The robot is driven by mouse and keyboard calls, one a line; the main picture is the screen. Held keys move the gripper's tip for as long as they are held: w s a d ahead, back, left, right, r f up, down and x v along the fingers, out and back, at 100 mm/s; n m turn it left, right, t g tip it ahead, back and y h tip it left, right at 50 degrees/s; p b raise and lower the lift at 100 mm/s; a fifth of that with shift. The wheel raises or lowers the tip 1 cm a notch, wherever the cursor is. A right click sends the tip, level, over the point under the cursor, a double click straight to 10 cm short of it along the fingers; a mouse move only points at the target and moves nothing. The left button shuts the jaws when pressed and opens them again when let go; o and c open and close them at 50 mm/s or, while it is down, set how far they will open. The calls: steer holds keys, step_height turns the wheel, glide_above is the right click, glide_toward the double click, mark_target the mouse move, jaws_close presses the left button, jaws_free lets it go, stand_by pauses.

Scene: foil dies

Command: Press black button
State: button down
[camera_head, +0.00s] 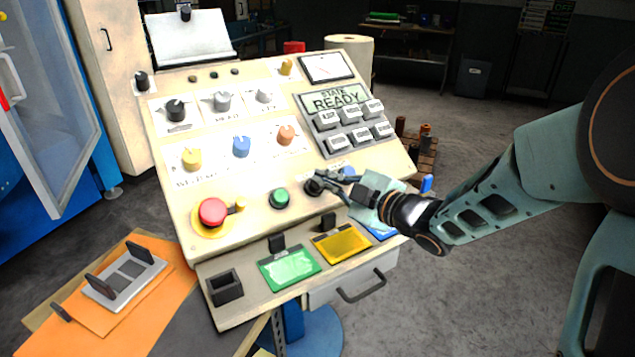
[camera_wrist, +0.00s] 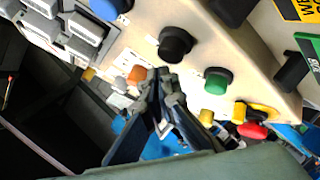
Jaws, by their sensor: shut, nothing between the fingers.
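The black button (camera_head: 313,187) is a round knob on the sloped cream panel, between the green button (camera_head: 280,198) and the blue button (camera_head: 348,171). In the wrist view the black button (camera_wrist: 175,42) stands just beyond my fingertips, with the green button (camera_wrist: 217,80) to its lower right and the blue button (camera_wrist: 108,8) to its upper left. My gripper (camera_head: 318,178) reaches in from the right, its fingertips close to the black button. In the wrist view my gripper (camera_wrist: 160,76) is shut and empty. I cannot tell whether the tips touch the button.
A large red button (camera_head: 213,211) sits on the panel's lower left. Grey keys (camera_head: 352,125) fill the upper right below a READY display (camera_head: 336,101). Several coloured knobs sit higher up. Green (camera_head: 289,268) and yellow (camera_head: 341,243) cards lie on the lower ledge.

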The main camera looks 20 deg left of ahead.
steer(key=r+p, duration=0.1)
steer(key=s+d+r+p, duration=0.1)
steer(key=d+r+p, duration=0.1)
steer(key=r, duration=0.1)
steer(key=shift+s+d, duration=0.1)
steer(key=shift+s, duration=0.3)
stand_by(0.5)
